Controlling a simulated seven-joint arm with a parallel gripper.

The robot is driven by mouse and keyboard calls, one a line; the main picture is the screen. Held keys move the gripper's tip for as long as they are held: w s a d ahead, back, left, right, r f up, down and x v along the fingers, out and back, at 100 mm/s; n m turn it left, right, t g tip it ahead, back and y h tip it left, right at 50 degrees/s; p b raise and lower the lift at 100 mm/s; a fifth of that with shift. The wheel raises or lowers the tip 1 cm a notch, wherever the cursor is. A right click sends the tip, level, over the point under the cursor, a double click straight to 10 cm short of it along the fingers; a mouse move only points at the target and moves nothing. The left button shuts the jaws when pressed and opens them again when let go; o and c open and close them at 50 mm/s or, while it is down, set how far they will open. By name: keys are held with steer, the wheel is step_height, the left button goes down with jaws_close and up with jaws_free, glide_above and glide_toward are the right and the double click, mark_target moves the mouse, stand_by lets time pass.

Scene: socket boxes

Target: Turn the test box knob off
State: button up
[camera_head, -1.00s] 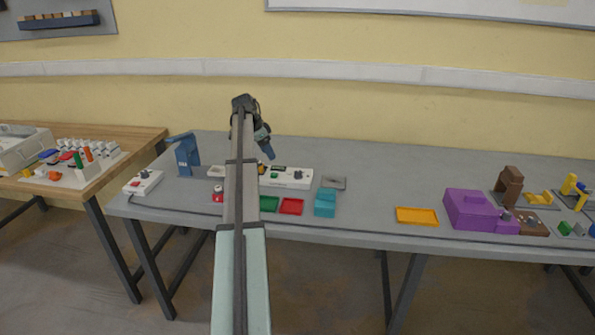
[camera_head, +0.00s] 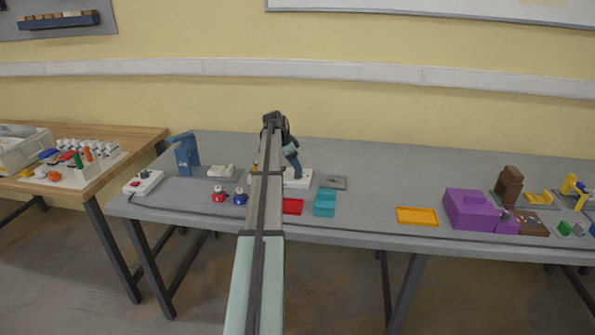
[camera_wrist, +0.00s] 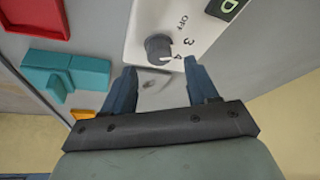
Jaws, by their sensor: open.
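The white test box (camera_head: 303,183) stands on the grey table, partly hidden behind my arm in the head view. Its right end shows in the wrist view (camera_wrist: 205,35), with a dark round knob (camera_wrist: 158,47) and the marks OFF, 3 and 4 beside it. The knob's light pointer mark appears on the side toward the 4. My gripper (camera_wrist: 160,68) is open, its two blue fingers apart on either side of the knob in the picture. No contact can be made out. In the head view my gripper (camera_head: 295,170) points down at the box's right end.
A red tray (camera_head: 293,206) and teal block (camera_head: 325,202) lie in front of the box. A grey plate (camera_head: 332,181) lies to its right. A blue stand (camera_head: 186,155) and small red and blue items are left. The table between the teal block and the orange tray (camera_head: 417,216) is clear.

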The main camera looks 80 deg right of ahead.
steer(key=shift+x, duration=1.9)
steer(key=shift+c, duration=0.4)
steer(key=c, duration=1)
steer(key=n+t+h, duration=0.1)
steer(key=n, duration=0.3)
steer(key=shift+s+a+n, duration=0.1)
steer(key=shift+n, duration=0.2)
steer(key=n+t+h, duration=0.1)
steer(key=n, duration=0.3)
steer(key=shift+o, duration=0.2)
steer(key=shift+n+t, duration=0.3)
steer(key=shift+t, duration=0.1)
